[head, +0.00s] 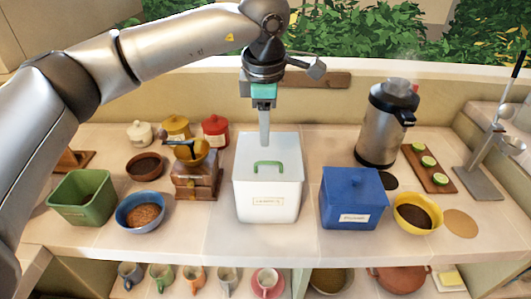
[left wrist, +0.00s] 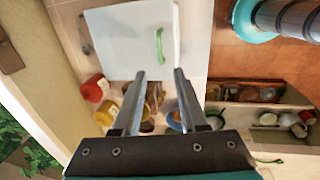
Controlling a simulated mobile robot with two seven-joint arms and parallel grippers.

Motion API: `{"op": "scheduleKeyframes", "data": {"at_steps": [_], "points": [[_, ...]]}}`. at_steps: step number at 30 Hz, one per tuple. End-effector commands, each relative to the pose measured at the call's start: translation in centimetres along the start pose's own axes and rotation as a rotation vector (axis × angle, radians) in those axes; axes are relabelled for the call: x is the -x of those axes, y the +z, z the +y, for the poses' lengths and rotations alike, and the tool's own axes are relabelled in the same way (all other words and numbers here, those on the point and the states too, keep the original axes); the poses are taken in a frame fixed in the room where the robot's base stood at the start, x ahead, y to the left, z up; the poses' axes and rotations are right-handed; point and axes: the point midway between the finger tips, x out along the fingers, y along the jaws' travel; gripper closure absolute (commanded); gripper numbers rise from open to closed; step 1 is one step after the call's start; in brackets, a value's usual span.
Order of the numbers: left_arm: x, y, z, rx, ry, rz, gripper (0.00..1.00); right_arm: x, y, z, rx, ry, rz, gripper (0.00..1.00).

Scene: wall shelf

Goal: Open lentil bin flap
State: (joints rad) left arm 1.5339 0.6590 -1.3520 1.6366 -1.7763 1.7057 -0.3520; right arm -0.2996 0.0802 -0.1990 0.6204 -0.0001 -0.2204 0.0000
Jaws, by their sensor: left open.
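The white lentil bin (head: 267,205) stands upright on the counter, with a label on its front. Its white lid flap (head: 285,147) lies shut, with a green handle (head: 269,166) near the front edge. In the left wrist view, the flap (left wrist: 125,45) and the green handle (left wrist: 160,47) show above the fingertips. My left gripper (head: 264,143) points down over the back of the lid, empty. Its two fingers (left wrist: 158,72) are spread apart in the left wrist view. I cannot tell whether the tips touch the lid. My right gripper is out of view.
A blue bin (head: 353,207) stands close to the right and a coffee grinder (head: 196,178) to the left. A steel flask (head: 387,125) stands behind right. A blue bowl (head: 140,212) and yellow bowl (head: 417,213) flank these. Clear counter lies before the white bin.

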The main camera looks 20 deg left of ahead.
Motion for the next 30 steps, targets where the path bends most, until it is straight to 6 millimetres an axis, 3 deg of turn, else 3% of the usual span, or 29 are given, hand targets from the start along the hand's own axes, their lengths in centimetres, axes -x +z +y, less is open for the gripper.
{"op": "scheduleKeyframes", "data": {"at_steps": [6,12,18,26,30], "points": [[-4.7,0.0,-0.1,0.001,-0.004,0.001,0.58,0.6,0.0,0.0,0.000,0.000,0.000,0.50],[-7.7,0.1,0.0,0.000,-0.001,-0.001,0.58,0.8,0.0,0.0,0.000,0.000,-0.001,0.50],[-8.9,0.1,0.0,0.000,0.000,-0.002,0.58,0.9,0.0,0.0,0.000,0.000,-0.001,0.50],[-9.0,0.1,0.0,0.000,0.001,-0.002,0.58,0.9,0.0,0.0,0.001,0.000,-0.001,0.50],[-9.0,0.1,0.0,0.000,0.000,-0.002,0.73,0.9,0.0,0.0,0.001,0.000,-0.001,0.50]]}}
